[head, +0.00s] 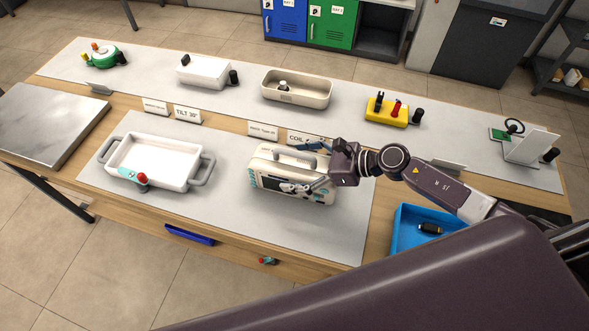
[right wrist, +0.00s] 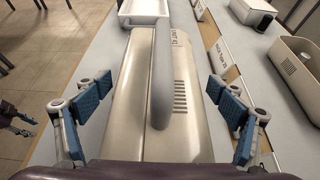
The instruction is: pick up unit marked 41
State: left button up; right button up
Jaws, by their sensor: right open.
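My right gripper (head: 318,166) is open at the unit's right end. In the right wrist view its blue-padded fingers (right wrist: 160,98) are spread on either side of the unit and handle, apart from the handle. A dark part at that view's left edge looks like my left gripper (right wrist: 16,120); its jaws are unclear.
A white two-handled tray (head: 150,160) stands left of the unit. A blue bin (head: 405,238) is at right. A back row holds a cream open box (head: 298,88), a yellow unit (head: 388,111) and others. Sign plates (head: 262,129) stand just behind the unit.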

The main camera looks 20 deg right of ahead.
jog(key=c, duration=2.1)
jog(key=shift+w+r, duration=0.1)
jog(key=shift+w, duration=0.05)
jog(key=shift+c, duration=0.4)
